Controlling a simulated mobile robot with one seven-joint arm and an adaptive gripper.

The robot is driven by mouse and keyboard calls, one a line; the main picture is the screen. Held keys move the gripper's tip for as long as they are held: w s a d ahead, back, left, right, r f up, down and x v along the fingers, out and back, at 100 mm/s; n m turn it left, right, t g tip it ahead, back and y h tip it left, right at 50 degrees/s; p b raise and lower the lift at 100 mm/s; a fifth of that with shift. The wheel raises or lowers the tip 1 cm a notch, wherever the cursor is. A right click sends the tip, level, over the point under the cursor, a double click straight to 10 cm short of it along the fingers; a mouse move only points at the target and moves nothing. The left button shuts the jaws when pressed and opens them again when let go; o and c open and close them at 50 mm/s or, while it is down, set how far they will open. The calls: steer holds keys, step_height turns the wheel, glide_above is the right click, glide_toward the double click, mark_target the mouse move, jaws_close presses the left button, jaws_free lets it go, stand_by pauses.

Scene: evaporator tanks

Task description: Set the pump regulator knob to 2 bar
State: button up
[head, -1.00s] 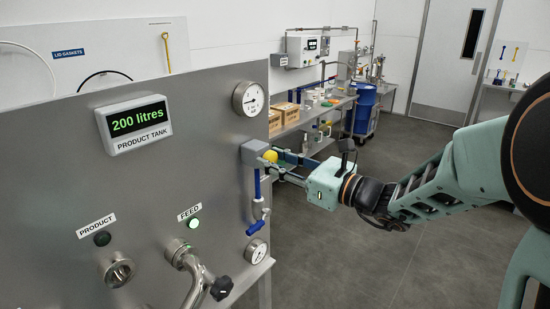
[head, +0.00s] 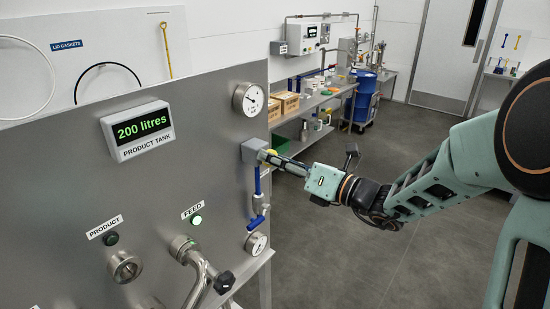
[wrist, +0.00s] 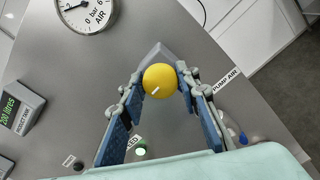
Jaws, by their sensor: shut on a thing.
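The regulator knob is a yellow ball-like knob (wrist: 160,80) with a white mark, on a grey block on the steel panel. In the head view only a sliver of the knob (head: 271,152) shows beside the grey block (head: 253,150). My gripper (wrist: 159,76) is shut on the knob, one blue-padded finger on each side. In the head view, my gripper (head: 268,157) reaches the block from the right and hides most of the knob. The round air gauge (head: 249,98) sits above the block and also shows in the wrist view (wrist: 88,12), its needle pointing left; I cannot read its exact value.
A blue-handled valve (head: 257,217) hangs below the block, with another gauge (head: 256,243) under it. The green FEED lamp (head: 196,220) is lit. A 200 litres display (head: 138,130) is on the panel. Open floor (head: 350,250) lies to the right.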

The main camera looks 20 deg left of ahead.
stand_by(0.5)
steer(key=o, duration=1.2)
steer(key=shift+c, duration=0.2)
steer(key=v, duration=1.2)
